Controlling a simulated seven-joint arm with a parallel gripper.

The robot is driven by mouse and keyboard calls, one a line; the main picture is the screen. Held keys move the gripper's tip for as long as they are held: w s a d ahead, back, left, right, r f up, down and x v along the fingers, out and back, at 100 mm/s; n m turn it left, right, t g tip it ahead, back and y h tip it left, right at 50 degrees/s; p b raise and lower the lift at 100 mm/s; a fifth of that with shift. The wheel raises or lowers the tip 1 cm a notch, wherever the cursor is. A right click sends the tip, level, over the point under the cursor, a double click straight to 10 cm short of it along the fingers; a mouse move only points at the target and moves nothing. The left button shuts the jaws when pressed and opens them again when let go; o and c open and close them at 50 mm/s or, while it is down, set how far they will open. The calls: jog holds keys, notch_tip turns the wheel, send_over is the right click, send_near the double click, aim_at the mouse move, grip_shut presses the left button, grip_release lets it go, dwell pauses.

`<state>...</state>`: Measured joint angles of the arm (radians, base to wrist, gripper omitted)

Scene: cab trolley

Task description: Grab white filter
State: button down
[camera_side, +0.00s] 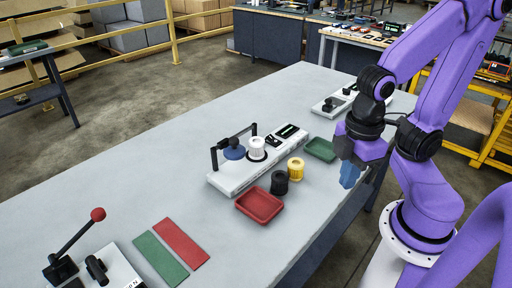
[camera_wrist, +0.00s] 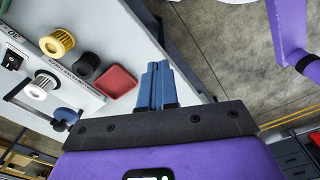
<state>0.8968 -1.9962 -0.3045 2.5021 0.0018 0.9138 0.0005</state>
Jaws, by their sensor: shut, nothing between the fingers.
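The white filter (camera_side: 257,146) is a ribbed cylinder standing on the pale fixture base in the side view, beside a blue disc (camera_side: 234,152) under a black handle frame. It also shows in the wrist view at the left (camera_wrist: 40,88). In the wrist view the blue fingers (camera_wrist: 157,86) are together and empty. A yellow filter (camera_side: 296,168) and a black filter (camera_side: 279,183) stand on the table beside the fixture.
A red tray (camera_side: 259,206) sits in front of the black filter, and a green tray (camera_side: 320,150) lies behind the yellow one. A red-knobbed lever (camera_side: 97,214) and red and green strips (camera_side: 181,243) are at the near left.

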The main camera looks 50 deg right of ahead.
jog(key=c, duration=0.6)
grip_release()
jog(key=w+a+f+m+g+y, duration=0.2)
jog(key=w+a+m+y, duration=0.15)
jog(key=w+m, duration=0.5)
jog(key=w+a+f+m+g+y, duration=0.1)
jog(key=w+a+m+y, duration=0.3)
jog(key=m, duration=0.8)
jog(key=m+t+h, duration=0.6)
jog(key=m+t, duration=1)
jog(key=m, duration=1)
send_near(261, 142)
jog(key=shift+y, duration=0.25)
jog(key=shift+x, duration=5.75)
